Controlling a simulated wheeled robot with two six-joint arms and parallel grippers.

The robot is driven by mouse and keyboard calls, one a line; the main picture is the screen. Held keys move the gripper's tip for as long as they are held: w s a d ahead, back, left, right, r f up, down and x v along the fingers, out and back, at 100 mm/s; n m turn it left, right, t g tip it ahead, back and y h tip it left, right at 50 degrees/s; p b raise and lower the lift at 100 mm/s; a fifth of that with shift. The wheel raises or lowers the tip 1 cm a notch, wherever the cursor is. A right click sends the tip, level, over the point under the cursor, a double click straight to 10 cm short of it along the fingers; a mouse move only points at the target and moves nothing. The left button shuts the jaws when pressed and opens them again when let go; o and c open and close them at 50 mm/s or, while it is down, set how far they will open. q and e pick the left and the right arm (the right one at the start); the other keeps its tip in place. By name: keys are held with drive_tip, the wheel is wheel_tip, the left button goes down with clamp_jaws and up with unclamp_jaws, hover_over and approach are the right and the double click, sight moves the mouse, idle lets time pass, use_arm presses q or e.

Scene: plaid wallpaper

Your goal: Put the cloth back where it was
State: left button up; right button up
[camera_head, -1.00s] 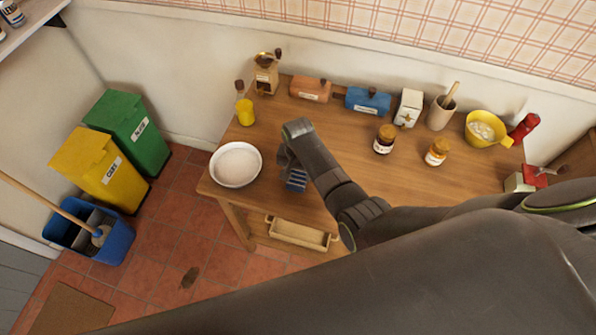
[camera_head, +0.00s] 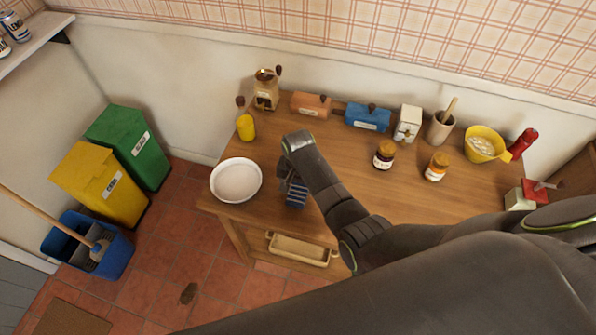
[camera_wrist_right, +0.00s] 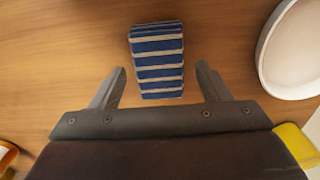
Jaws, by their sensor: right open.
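The cloth (camera_head: 297,193) is a folded blue one with pale stripes. It lies on the wooden table (camera_head: 400,215), to the right of the white bowl. In the right wrist view the whole cloth (camera_wrist_right: 157,60) shows flat on the wood, just beyond the fingertips and lined up with the gap between them. My right gripper (camera_head: 285,176) is over the table beside the cloth, and the arm hides part of that area. My left gripper is not in view.
A white bowl (camera_head: 236,180) stands left of the cloth near the table's edge. A yellow cup (camera_head: 246,127) is behind it. Two jars (camera_head: 384,155) (camera_head: 436,167) stand right of my arm. Canisters and a grinder (camera_head: 266,89) line the back.

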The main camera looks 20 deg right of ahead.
sight(298, 191)
wheel_tip(298, 191, up, 10)
drive_tip(key=shift+r, duration=0.25)
idle(0.6)
